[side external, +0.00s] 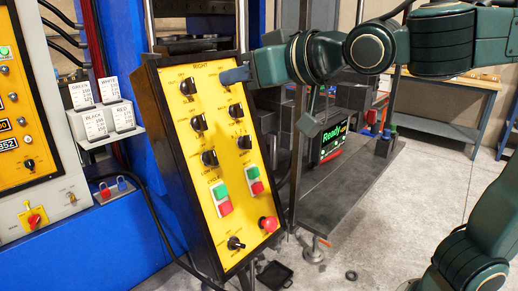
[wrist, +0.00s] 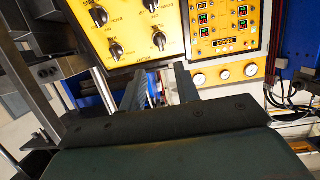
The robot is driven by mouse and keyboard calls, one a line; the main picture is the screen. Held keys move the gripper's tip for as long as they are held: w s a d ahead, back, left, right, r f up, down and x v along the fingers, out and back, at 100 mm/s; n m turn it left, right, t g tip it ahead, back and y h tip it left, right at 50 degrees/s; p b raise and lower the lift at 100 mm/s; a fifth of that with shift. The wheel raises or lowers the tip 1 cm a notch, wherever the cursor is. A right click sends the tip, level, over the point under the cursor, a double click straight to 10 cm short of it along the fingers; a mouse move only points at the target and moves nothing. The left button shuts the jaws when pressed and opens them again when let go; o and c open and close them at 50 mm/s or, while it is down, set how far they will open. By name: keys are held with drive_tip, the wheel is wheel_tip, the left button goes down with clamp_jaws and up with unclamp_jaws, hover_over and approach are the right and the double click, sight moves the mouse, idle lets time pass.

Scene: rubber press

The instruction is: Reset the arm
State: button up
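My arm reaches in from the right in the side view. My gripper (side external: 236,75) is at the upper right of the yellow control panel (side external: 190,140), close to its top right knob (side external: 226,88). I cannot tell whether it touches the knob. In the wrist view, two dark fingers of my gripper (wrist: 160,84) stand apart with a gap between them, and I see nothing held. The yellow panel with black knobs (wrist: 115,50) is beyond them, at the upper left.
A red emergency button (side external: 268,224) and green and red buttons (side external: 222,199) are low on the panel. A screen reading "Ready" (side external: 331,138) stands behind it on a grey table (side external: 345,190). A white label holder (side external: 105,122) is at left. Open floor (side external: 420,180) lies to the right.

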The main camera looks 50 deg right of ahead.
idle(0.4)
drive_tip(key=s+d+f+g, duration=0.4)
drive_tip(key=s+d+f, duration=0.2)
drive_tip(key=s+f, duration=0.3)
drive_tip(key=s+d+f+g, duration=0.5)
drive_tip(key=s+d+f, duration=0.2)
drive_tip(key=s+f, duration=0.2)
drive_tip(key=shift+s+f, duration=0.25)
drive_tip(key=shift+s, duration=0.45)
drive_tip(key=shift+d, duration=0.1)
